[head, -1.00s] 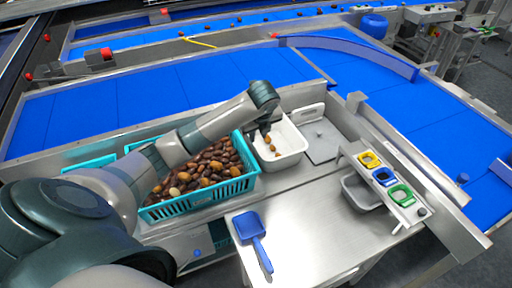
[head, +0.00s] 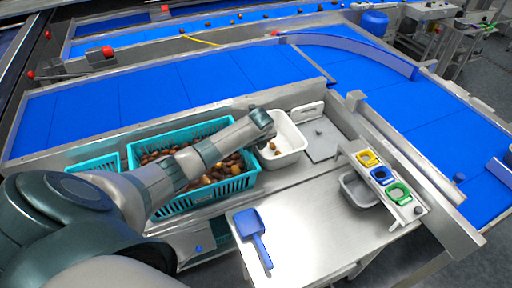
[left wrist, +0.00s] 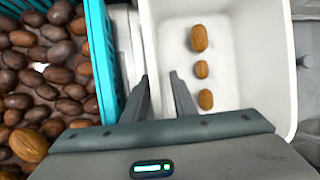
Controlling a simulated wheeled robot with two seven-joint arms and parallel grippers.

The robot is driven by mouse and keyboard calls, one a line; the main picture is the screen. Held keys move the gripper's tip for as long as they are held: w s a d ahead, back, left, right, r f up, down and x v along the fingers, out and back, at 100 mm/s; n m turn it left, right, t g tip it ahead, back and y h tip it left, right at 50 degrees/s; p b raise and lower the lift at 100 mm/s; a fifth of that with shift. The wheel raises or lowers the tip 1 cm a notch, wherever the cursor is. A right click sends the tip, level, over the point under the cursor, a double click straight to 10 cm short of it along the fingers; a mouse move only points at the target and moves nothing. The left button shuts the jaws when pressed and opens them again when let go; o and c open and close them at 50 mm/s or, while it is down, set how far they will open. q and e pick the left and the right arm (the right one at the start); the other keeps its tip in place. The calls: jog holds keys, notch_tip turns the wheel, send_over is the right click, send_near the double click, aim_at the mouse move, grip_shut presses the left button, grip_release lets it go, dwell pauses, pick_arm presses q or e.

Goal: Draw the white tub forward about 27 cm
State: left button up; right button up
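The white tub (head: 297,148) stands on the steel bench just right of the teal crate of dates. It holds a few dates, three of which show in a row in the left wrist view (left wrist: 201,70). My left gripper (head: 264,142) is over the tub's left edge. In the left wrist view the fingers (left wrist: 164,92) are apart, one on each side of the tub's left wall (left wrist: 150,45). Whether they touch the wall or only straddle it is unclear. My right gripper is not in view.
The teal crate (head: 215,190) full of dates stands close against the tub's left side. A blue scoop (head: 252,230) lies on the bench in front. A grey bin (head: 358,190) and a rack with yellow, blue and green frames (head: 402,205) stand right. Blue belts (head: 150,95) run behind.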

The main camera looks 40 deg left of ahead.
pick_arm(q)
jog(key=shift+a+f, duration=0.1)
jog(key=shift+f, duration=0.15)
grip_shut()
dwell(0.3)
